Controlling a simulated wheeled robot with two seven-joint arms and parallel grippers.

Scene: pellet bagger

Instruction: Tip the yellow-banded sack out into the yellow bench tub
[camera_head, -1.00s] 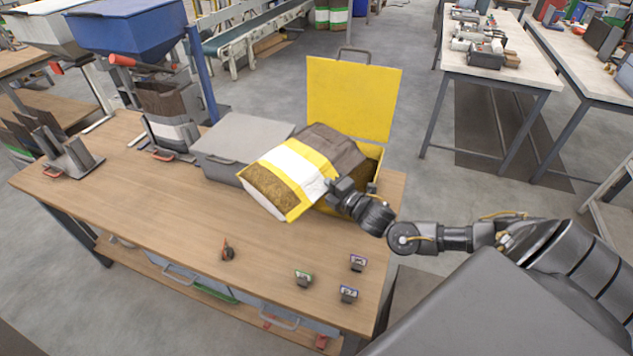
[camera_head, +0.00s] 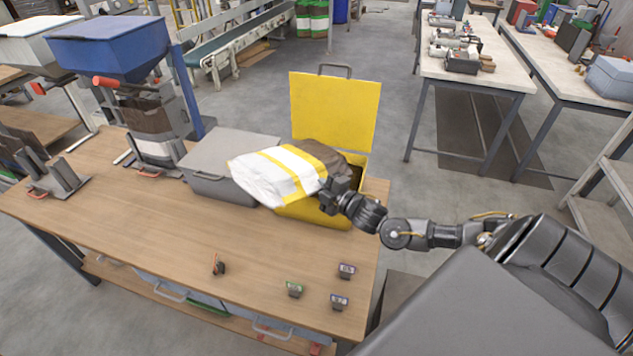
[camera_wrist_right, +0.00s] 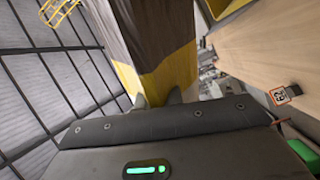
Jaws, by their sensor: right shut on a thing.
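The yellow-banded sack (camera_head: 283,172) lies tilted over the yellow bench tub (camera_head: 322,213), its white end to the left and its brown part to the right, above the tub's opening. The tub's yellow lid (camera_head: 335,110) stands open upright behind it. My right gripper (camera_head: 330,196) is shut on the sack at its near side, by a yellow band. In the right wrist view the sack's brown and yellow side (camera_wrist_right: 165,65) fills the space beyond the fingers (camera_wrist_right: 158,101). The sack hides most of the tub's inside, and I see no pellets falling. My left gripper is not in view.
A grey lidded tub (camera_head: 225,160) stands just left of the yellow one. A blue hopper (camera_head: 110,45) with a sack beneath is at the bench's left.

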